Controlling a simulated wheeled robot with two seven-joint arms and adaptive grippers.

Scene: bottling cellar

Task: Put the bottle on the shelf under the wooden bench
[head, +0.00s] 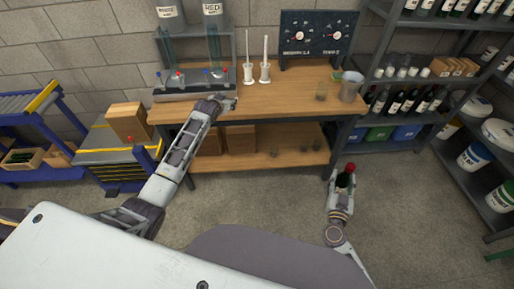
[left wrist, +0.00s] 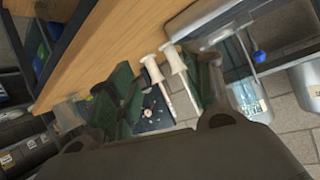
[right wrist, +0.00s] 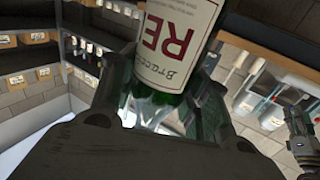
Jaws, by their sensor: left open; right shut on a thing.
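A dark green bottle with a red top (head: 347,174) is held in my right gripper (head: 341,182), right of the bench and clear of the floor. In the right wrist view its white label with red letters (right wrist: 172,40) shows between the fingers. The wooden bench (head: 290,88) stands ahead.
A metal rack with bottles (head: 400,103) stands right. Blue carts (head: 40,125) stand left. The floor before the bench is free.

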